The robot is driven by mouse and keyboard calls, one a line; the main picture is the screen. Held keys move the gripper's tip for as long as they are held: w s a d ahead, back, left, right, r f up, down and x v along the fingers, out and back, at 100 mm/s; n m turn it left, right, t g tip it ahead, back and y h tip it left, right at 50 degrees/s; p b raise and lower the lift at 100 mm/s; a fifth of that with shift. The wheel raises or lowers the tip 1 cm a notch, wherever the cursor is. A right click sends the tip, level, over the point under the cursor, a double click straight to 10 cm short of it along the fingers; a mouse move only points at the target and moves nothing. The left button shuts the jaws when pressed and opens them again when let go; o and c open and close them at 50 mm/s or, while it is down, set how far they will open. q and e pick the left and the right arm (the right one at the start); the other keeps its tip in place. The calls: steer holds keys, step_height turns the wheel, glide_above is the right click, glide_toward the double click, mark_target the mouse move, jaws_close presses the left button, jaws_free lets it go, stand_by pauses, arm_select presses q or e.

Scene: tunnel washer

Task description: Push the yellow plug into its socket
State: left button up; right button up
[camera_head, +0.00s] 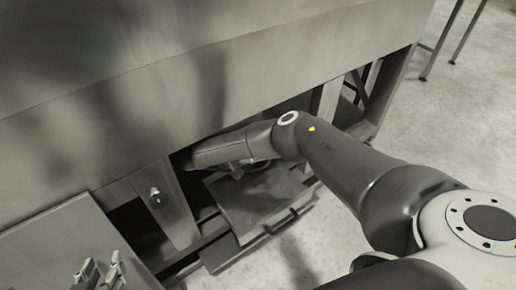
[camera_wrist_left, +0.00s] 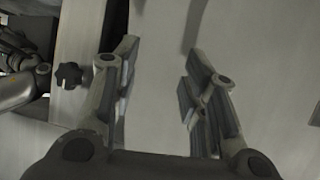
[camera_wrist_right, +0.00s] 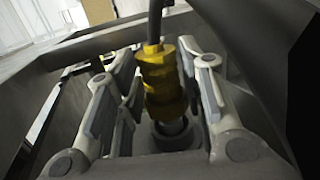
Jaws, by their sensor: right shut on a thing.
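The yellow plug (camera_wrist_right: 160,82) shows in the right wrist view, with a dark cable rising from its top and a silver lower end. My right gripper (camera_wrist_right: 163,68) is shut on it, one finger on each side. The silver end points down at a dark round socket (camera_wrist_right: 174,138); I cannot tell how far it is in. In the head view my right arm reaches under the machine, and the plug and socket are hidden. My left gripper (camera_head: 101,270) is open and empty at the lower left; it also shows in the left wrist view (camera_wrist_left: 160,75).
A grey box (camera_head: 255,198) with a handle sits low under the machine's large metal body (camera_head: 200,90). A dark knob (camera_head: 157,198) is on a post to its left; it shows in the left wrist view (camera_wrist_left: 69,75). Grey walls surround my right gripper closely.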

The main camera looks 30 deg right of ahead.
arm_select(q)
steer(key=shift+w+d+r+t+h+b, duration=0.15)
steer(key=shift+w+d+r+t+b, duration=0.1)
steer(key=shift+w+r+t, duration=0.35)
steer(key=shift+w+d+r+t+h+b, duration=0.1)
steer(key=shift+w+d+r+t+h, duration=0.2)
steer(key=shift+r, duration=0.35)
arm_select(e)
steer(key=shift+w, duration=0.3)
stand_by(0.7)
arm_select(q)
steer(key=shift+w+d+r+t, duration=0.1)
steer(key=shift+w+r+t, duration=0.15)
steer(key=shift+r, duration=0.2)
steer(key=shift+w+r+t, duration=0.2)
steer(key=shift+r+t, duration=0.05)
steer(key=shift+r, duration=0.15)
arm_select(e)
steer(key=shift+w+r, duration=0.1)
steer(key=shift+w, duration=0.05)
stand_by(0.3)
